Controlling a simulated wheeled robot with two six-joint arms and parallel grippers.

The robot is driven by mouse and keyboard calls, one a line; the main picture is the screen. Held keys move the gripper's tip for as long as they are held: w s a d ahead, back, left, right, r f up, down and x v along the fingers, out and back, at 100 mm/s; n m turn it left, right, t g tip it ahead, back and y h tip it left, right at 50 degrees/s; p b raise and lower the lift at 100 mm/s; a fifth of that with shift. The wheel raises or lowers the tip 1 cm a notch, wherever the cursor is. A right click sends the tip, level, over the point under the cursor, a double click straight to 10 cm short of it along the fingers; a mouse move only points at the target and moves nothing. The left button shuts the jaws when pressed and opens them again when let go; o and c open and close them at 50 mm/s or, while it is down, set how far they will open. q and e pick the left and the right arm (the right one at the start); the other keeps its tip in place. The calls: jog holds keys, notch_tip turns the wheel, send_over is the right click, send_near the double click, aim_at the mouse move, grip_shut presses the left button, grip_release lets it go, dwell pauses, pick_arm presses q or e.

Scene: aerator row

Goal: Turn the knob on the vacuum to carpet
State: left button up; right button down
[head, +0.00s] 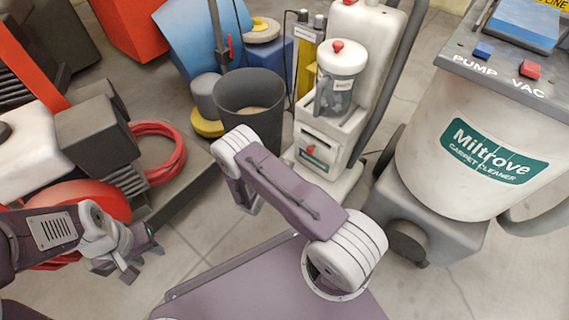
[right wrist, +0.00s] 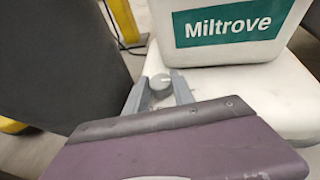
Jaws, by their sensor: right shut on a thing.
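The white upright vacuum (head: 330,130) stands at the centre of the head view, with a clear canister and a small green label. In the right wrist view its lower body (right wrist: 240,50) shows the word Miltrove. A small grey knob (right wrist: 160,83) sits on its white base (right wrist: 215,84). My right gripper (right wrist: 159,88) has its two grey fingers on either side of the knob, closed on it. No setting marks are readable around the knob. In the head view my right arm hides this gripper and the knob. My left gripper (head: 142,262) is open and empty at the lower left.
A dark bin (head: 250,100) stands just left of the vacuum. A red hose coil (head: 165,155) and a red and white machine are at the left, near my left arm.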

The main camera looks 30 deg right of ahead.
jog(key=shift+s+d+r+n+t+p, duration=0.1)
jog(key=shift+r+n+t+p, duration=0.15)
jog(key=shift+n+t+p, duration=0.05)
jog(key=shift+f+y, duration=0.25)
jog(key=shift+y, duration=0.05)
pick_arm(q)
jog(key=shift+r, duration=0.75)
pick_arm(e)
jog(key=c, duration=1.1)
grip_release()
jog(key=shift+o, duration=0.2)
pick_arm(q)
notch_tip(320, 180, up, 6)
jog(key=p, duration=0.6)
jog(key=shift+r, duration=0.15)
pick_arm(e)
jog(key=v, duration=0.9)
